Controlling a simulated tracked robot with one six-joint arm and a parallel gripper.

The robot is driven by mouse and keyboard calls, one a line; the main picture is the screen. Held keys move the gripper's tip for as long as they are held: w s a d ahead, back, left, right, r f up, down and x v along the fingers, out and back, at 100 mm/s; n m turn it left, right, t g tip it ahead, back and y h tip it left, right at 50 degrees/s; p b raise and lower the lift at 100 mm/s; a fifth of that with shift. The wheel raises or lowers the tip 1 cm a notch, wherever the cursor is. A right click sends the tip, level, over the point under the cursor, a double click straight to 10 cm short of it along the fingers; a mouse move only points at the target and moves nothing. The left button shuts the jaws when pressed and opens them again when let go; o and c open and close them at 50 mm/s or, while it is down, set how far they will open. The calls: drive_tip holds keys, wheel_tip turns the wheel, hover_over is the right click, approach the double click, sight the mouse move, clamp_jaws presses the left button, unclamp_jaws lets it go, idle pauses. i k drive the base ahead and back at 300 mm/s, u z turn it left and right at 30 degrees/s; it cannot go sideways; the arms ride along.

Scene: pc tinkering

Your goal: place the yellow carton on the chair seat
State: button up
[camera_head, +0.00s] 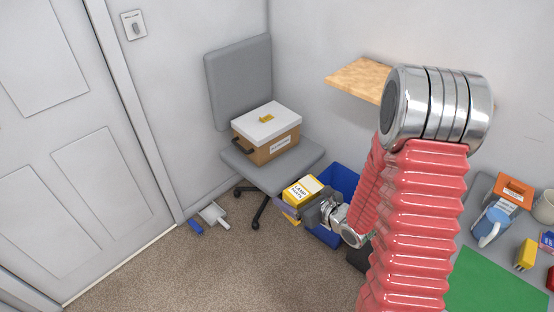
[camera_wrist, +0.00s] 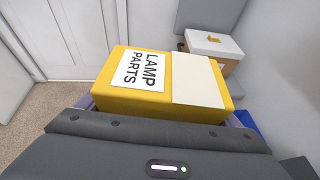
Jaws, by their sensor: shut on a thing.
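The yellow carton (camera_head: 297,192) has a white label reading "LAMP PARTS" and a pale panel. My gripper (camera_head: 299,206) is shut on it and holds it in the air, in front of and to the right of the chair. In the wrist view the carton (camera_wrist: 165,85) fills the middle, just beyond my gripper (camera_wrist: 162,112). The grey office chair (camera_head: 296,175) stands against the back wall. On its seat sits a brown box with a white lid (camera_head: 273,149), which also shows in the wrist view (camera_wrist: 221,50). The seat's front and right edges are bare.
A blue bin (camera_head: 340,180) stands right of the chair, partly behind my arm. A wooden shelf (camera_head: 356,78) juts from the wall. A grey table (camera_head: 480,190) at right holds a mug, an orange box and small items. A white and a blue item lie on the carpet left of the chair.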

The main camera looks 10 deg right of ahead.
sight(280, 171)
drive_tip(key=u, duration=0.2)
drive_tip(key=i, duration=0.8)
drive_tip(key=u, duration=0.5)
drive_tip(key=i, duration=0.95)
drive_tip(key=z, duration=0.1)
